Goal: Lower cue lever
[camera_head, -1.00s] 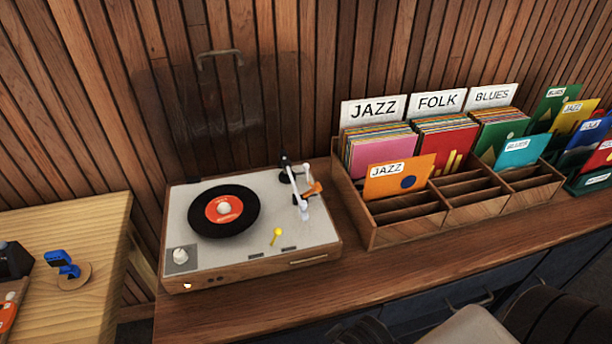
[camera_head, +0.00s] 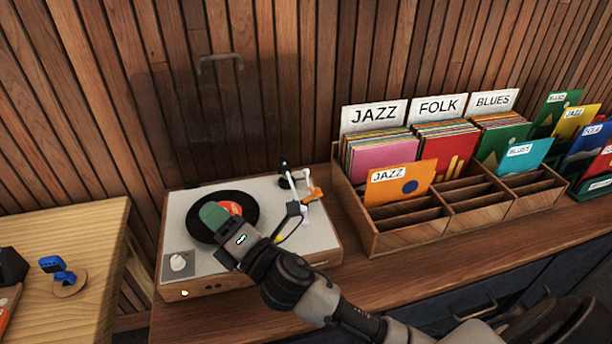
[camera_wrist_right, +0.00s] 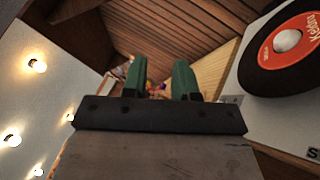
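The turntable (camera_head: 200,274) stands on the wooden counter with a black record (camera_head: 247,203) on it. The white tonearm (camera_head: 297,190) has an orange piece (camera_head: 312,195) at its side, right of the record. The small yellow lever on the deck is mostly hidden behind my right arm; only a trace of yellow shows. My right gripper (camera_head: 214,214) has green fingertips over the record in the head view, apparently above it. In the right wrist view, its two green fingers (camera_wrist_right: 159,80) stand apart with nothing between them. My left gripper is not in view.
A wooden record crate (camera_head: 400,240) with Jazz, Folk and Blues dividers stands close to the right of the turntable. A transparent raised lid (camera_head: 215,110) is behind the record. A light wooden table (camera_head: 90,235) with a blue object (camera_head: 57,268) is at left.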

